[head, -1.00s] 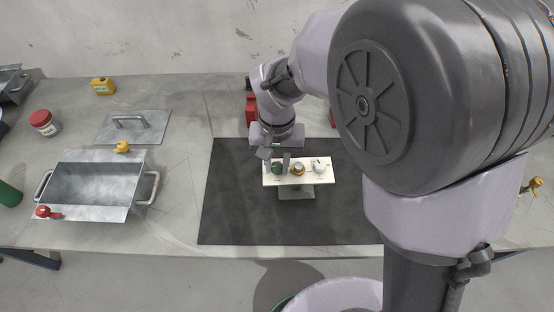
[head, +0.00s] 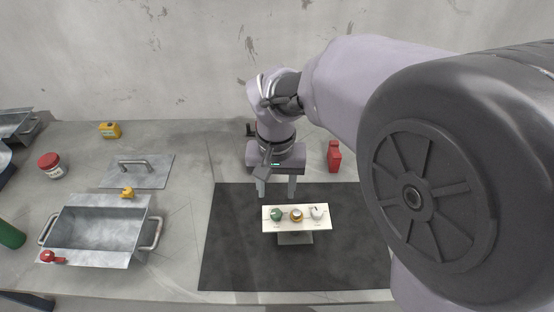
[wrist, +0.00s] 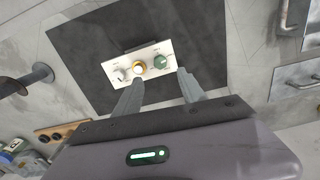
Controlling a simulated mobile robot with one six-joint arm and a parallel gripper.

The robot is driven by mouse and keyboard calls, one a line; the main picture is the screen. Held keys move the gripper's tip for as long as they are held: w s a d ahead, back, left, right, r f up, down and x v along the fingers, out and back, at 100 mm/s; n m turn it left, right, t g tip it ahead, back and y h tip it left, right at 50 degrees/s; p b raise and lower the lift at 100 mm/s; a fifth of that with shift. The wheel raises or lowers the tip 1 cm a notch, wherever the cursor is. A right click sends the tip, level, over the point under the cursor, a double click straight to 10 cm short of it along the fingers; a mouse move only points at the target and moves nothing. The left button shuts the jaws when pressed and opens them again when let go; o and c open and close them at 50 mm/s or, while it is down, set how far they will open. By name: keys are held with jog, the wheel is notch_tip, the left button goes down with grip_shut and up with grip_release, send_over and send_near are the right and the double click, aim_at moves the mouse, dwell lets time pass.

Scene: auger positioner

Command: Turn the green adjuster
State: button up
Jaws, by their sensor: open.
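The green adjuster (head: 276,214) is a round knob at the left end of a small white panel (head: 286,226) on a stand. An orange-ringed knob (head: 296,215) sits in the middle and a white knob (head: 317,212) at the right end. My gripper (head: 276,193) is open and empty, behind and above the panel in the head view, apart from it. In the wrist view the green adjuster (wrist: 161,62) lies beyond the fingertips, nearer the right finger, and my gripper (wrist: 159,78) spans the orange and green knobs.
The panel stands on a dark mat (head: 235,250) with clear room around it. A red container (head: 334,156) is behind the mat. A metal tray with handles (head: 100,228), a handled plate (head: 138,172), a red-lidded jar (head: 50,166) and a yellow box (head: 110,130) are left.

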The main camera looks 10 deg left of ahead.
notch_tip(320, 180, up, 7)
jog(key=p, duration=0.1)
jog(key=shift+r+p, duration=0.15)
jog(key=shift+p, duration=0.25)
jog(key=s+d+m+t+y+b, duration=0.1)
jog(key=s+d+m+t+b, duration=0.2)
jog(key=s+d, duration=0.3)
jog(key=s+d+m+t+y+b, duration=0.1)
jog(key=s+d, duration=0.5)
jog(key=d, duration=0.7)
jog(key=shift+d+f+m+t+b, duration=0.4)
jog(key=shift+m+t+b, duration=0.5)
jog(key=shift+m+b, duration=0.6)
